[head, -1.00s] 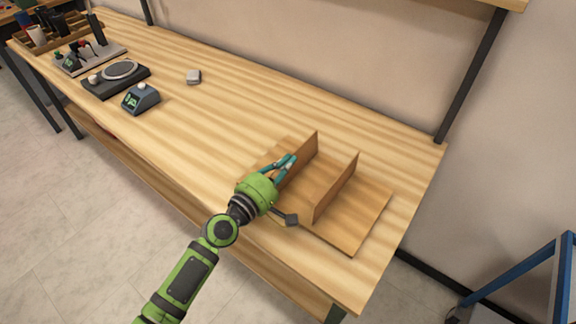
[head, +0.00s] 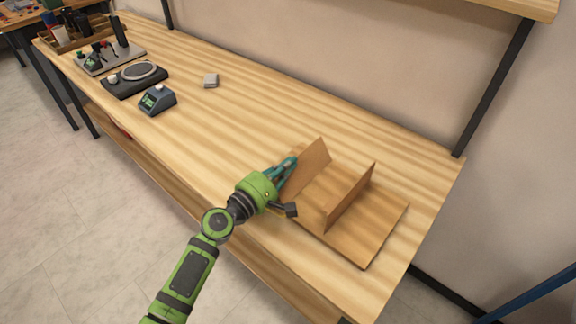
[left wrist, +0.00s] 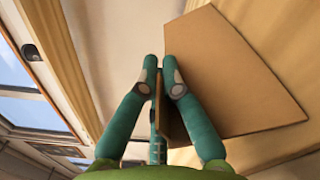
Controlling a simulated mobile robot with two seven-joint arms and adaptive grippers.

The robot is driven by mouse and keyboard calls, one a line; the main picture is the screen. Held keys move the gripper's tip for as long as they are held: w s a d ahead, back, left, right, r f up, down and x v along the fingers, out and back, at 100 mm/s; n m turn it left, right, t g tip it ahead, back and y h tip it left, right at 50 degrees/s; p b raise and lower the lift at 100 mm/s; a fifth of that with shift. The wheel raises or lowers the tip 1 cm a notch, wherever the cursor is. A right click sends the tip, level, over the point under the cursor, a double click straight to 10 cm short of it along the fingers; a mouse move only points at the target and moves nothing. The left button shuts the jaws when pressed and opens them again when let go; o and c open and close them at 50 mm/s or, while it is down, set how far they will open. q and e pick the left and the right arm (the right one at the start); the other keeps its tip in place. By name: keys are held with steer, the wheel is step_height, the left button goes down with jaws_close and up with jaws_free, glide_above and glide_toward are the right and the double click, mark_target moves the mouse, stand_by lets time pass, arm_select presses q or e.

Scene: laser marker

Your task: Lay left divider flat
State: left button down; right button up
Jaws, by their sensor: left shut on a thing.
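The left divider (head: 309,170) is a thin brown wooden panel on a flat wooden base board (head: 372,240). It is tilted, leaning to the left, with its broad face showing. My left gripper (head: 287,167), green with teal fingers, is shut on the divider near its front end. In the left wrist view the fingers (left wrist: 160,78) close on a thin brown edge, and a large brown panel (left wrist: 235,75) fills the right side. The right divider (head: 350,196) stands upright on the board, apart from my gripper. The left divider's lower edge is partly hidden by my gripper. My right gripper is out of view.
The wooden workbench (head: 225,125) is clear left of and behind the board. A small grey block (head: 210,81), a blue-grey device with a display (head: 157,100) and a black plate with a disc (head: 135,79) stand farther left. A dark shelf post (head: 495,90) rises at the back right.

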arm_select(q)
steer(key=shift+s+d+f, duration=0.25)
steer(key=shift+d+f, duration=0.05)
steer(key=shift+f, duration=0.1)
steer(key=c, duration=1.5)
jaws_free()
steer(key=shift+r, duration=0.1)
steer(key=shift+s+a, duration=0.25)
steer(key=shift+a, duration=0.15)
steer(key=v, duration=1.1)
steer(key=shift+a+r, duration=0.1)
steer(key=shift+r, duration=0.1)
